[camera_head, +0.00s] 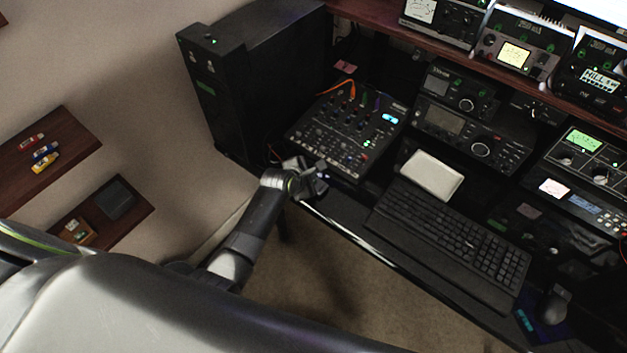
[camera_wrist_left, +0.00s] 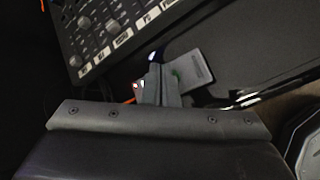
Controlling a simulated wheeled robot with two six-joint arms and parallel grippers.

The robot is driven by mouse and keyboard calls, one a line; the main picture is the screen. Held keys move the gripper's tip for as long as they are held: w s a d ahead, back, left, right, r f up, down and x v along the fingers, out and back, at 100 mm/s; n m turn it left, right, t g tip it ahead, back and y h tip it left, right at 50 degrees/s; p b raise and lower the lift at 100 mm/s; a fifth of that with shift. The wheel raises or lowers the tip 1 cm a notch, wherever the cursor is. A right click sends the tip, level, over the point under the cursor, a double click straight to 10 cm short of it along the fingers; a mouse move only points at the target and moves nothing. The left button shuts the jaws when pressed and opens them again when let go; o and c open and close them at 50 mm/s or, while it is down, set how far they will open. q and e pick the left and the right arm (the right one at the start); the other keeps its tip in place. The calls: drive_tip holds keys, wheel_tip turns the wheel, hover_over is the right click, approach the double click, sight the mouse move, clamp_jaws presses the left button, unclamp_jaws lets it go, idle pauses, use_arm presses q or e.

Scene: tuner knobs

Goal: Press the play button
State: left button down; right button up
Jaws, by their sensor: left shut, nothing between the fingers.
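A black mixer panel (camera_head: 343,126) with several knobs and small lit lights stands on the desk beside the tall black case. Its front edge also shows in the left wrist view (camera_wrist_left: 103,28), with grey knobs and a row of white labels. I cannot tell which control is the play button. My left gripper (camera_head: 322,178) is shut and empty, just in front of the mixer's near edge at the desk's front. In the left wrist view the gripper (camera_wrist_left: 158,62) points toward the area below the label row. My right gripper is in neither view.
A black keyboard (camera_head: 453,236) and a white pad (camera_head: 432,175) lie right of the mixer. Radio units (camera_head: 470,125) stand behind them. The tall black case (camera_head: 247,80) stands left of the mixer. A mouse (camera_head: 552,307) lies at the right.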

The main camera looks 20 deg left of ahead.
use_arm(q)
drive_tip(key=shift+f, duration=0.4)
drive_tip(key=shift+f, duration=0.3)
idle(0.6)
drive_tip(key=shift+r, duration=0.1)
drive_tip(key=shift+r+p, duration=0.65)
drive_tip(key=shift+p, duration=0.1)
drive_tip(key=shift+r, duration=0.1)
wheel_tip(320, 180, up, 5)
drive_tip(key=p, duration=0.5)
drive_tip(key=shift+p, duration=0.3)
